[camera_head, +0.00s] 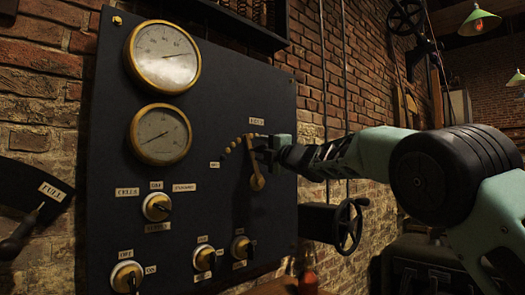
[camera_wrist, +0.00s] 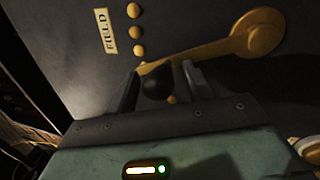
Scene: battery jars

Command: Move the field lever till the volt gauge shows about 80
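The field lever (camera_head: 257,183) is a brass arm on the dark panel, pivoted at its lower end in the head view and pointing roughly up. In the wrist view the lever (camera_wrist: 215,49) runs from its round pivot to a dark knob (camera_wrist: 156,82). My gripper (camera_head: 268,151) is at the lever's upper end; its fingers (camera_wrist: 162,88) stand on both sides of the knob, with a gap visible on the right. Two round brass gauges are at upper left. The upper gauge's (camera_head: 163,56) needle points right and slightly up; the lower gauge's (camera_head: 160,134) needle points down-left. Their lettering is unreadable.
Brass contact studs (camera_head: 227,150) curve left of the lever; a FIELD label (camera_wrist: 105,32) shows beside studs in the wrist view. Several rotary switches (camera_head: 157,207) sit lower on the panel. A handwheel (camera_head: 349,224) projects below my arm. A FULL-labelled lever (camera_head: 30,228) is far left.

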